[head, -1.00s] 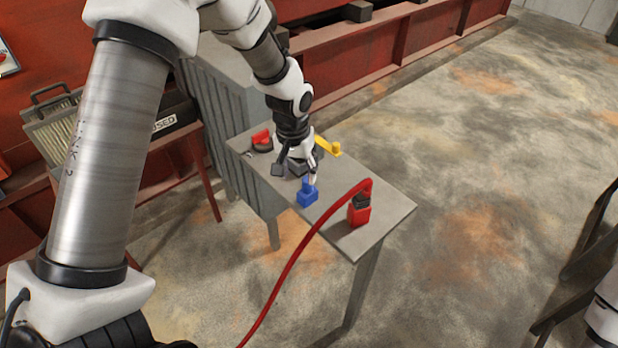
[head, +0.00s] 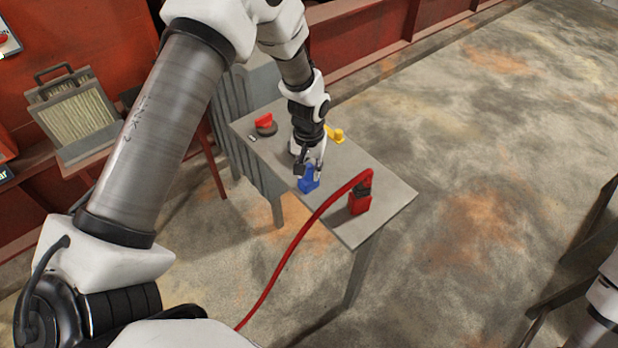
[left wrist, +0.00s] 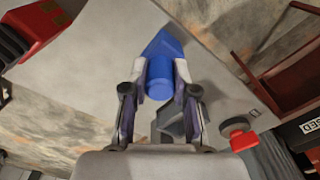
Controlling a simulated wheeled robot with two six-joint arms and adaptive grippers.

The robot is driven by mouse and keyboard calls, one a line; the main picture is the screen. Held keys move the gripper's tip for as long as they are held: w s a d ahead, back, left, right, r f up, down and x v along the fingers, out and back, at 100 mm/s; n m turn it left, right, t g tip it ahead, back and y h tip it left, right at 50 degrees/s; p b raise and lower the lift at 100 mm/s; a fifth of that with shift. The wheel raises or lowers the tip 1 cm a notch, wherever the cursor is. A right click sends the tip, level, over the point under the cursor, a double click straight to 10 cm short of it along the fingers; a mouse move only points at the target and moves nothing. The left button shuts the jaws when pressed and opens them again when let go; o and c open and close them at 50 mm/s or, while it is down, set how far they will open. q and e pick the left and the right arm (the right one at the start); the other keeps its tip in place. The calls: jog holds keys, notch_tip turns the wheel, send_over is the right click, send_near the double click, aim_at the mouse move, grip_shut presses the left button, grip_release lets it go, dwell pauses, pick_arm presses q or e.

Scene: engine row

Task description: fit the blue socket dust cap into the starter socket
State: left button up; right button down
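The blue socket dust cap (head: 308,184) stands on the grey table, with a block-shaped lower part and a round upper part. My left gripper (head: 310,168) is down at it, with one finger on each side. In the left wrist view the round part of the blue cap (left wrist: 160,78) lies between the two fingertips of the left gripper (left wrist: 160,70). The fingers are very close to it, but I cannot tell whether they press on it. I cannot make out the starter socket for certain. My right gripper is not in view.
The grey table (head: 375,222) also holds a red connector (head: 359,202) with a thick red cable, a yellow piece (head: 336,134) and a red knob on a dark base (head: 265,124). A pleated filter (head: 75,112) stands at left. Open concrete floor lies right of the table.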

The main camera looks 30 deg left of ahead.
pick_arm(q)
jog(key=shift+s, duration=0.1)
grip_shut()
